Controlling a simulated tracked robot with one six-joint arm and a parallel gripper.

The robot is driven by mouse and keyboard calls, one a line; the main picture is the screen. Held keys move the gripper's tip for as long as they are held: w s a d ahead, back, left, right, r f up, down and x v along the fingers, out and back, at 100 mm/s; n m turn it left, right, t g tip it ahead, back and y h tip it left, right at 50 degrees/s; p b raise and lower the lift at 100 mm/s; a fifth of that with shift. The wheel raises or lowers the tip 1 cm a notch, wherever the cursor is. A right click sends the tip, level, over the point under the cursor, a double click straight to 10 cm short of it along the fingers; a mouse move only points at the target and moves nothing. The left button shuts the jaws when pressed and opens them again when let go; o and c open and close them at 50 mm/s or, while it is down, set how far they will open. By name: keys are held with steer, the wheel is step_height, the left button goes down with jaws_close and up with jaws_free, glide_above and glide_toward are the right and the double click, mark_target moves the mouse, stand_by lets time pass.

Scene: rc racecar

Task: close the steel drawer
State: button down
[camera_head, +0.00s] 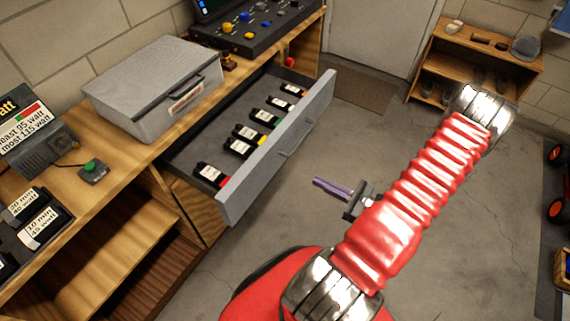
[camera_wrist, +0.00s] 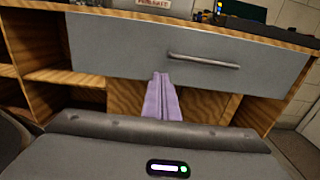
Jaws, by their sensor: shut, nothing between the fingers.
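The steel drawer (camera_head: 278,150) stands pulled well out of the wooden workbench in the head view. Several labelled black items lie inside it. Its grey front with a bar handle (camera_wrist: 203,61) fills the upper part of the wrist view. My gripper (camera_head: 318,183) is shut and empty, its purple fingers pointing toward the drawer front from the room side. In the wrist view the gripper tips (camera_wrist: 161,76) appear just at the lower edge of the drawer front, left of the handle. I cannot tell whether they touch it; the head view shows a gap.
A grey metal box (camera_head: 152,88) and a control panel (camera_head: 262,22) stand on the workbench. Open wooden shelves (camera_head: 130,262) lie below it at left. A small shoe shelf (camera_head: 462,60) stands at the back right. The concrete floor before the drawer is clear.

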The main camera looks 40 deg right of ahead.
stand_by(0.3)
glide_toward(276, 160)
steer(key=x, duration=0.4)
steer(key=shift+w+a+r, duration=0.15)
steer(key=shift+w+a, duration=0.05)
steer(key=shift+w, duration=0.05)
steer(key=shift+x, duration=0.95)
steer(key=shift+w, duration=0.1)
